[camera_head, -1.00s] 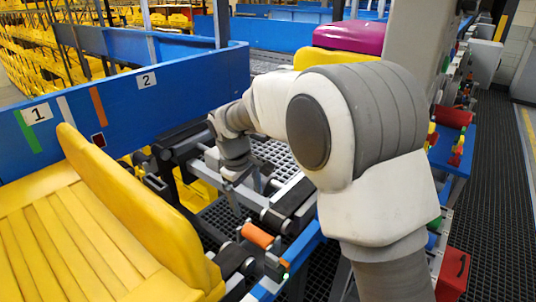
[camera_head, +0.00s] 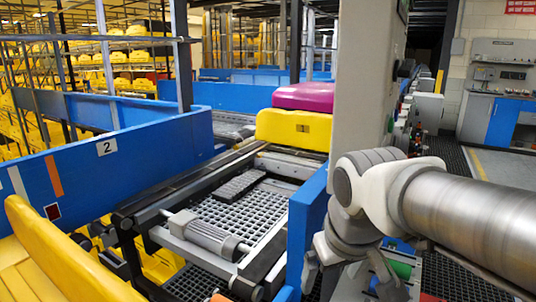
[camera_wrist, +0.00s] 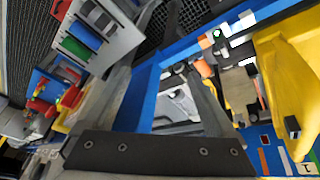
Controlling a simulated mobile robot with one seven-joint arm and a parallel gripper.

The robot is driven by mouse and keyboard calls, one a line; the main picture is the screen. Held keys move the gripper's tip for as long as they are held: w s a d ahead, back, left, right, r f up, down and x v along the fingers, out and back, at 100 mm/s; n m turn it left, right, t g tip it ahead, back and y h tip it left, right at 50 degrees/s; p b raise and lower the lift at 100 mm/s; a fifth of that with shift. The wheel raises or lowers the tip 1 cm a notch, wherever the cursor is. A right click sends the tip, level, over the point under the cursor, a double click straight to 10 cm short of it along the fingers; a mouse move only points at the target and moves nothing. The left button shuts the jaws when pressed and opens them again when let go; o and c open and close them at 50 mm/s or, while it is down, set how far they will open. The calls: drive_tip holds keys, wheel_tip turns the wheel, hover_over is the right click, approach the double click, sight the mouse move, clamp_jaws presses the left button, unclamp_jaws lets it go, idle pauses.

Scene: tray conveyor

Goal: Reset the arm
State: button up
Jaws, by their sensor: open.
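My arm comes in from the right in the head view, bent beside the grey column. Its lower end hangs near the bottom edge of that view, to the right of the blue conveyor side wall (camera_head: 308,215). My gripper (camera_wrist: 165,75) shows in the wrist view with its two grey fingers apart. I see nothing between them. The fingertips are hard to make out against the cluttered background.
A yellow tray (camera_head: 55,255) is at the lower left. Another yellow tray (camera_head: 292,130) and a magenta one (camera_head: 304,97) stand beyond the grated conveyor (camera_head: 240,210). A grey and blue workbench (camera_head: 500,120) is at the far right. The dark floor before it looks clear.

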drive_tip(key=s+d+f+m+t, duration=0.1)
drive_tip(key=s+d+m, duration=0.25)
drive_tip(key=s, duration=0.45)
wheel_tip(320, 180, up, 13)
drive_tip(key=p, duration=1.4)
drive_tip(key=shift+d+r, duration=0.15)
drive_tip(key=shift+r, duration=0.05)
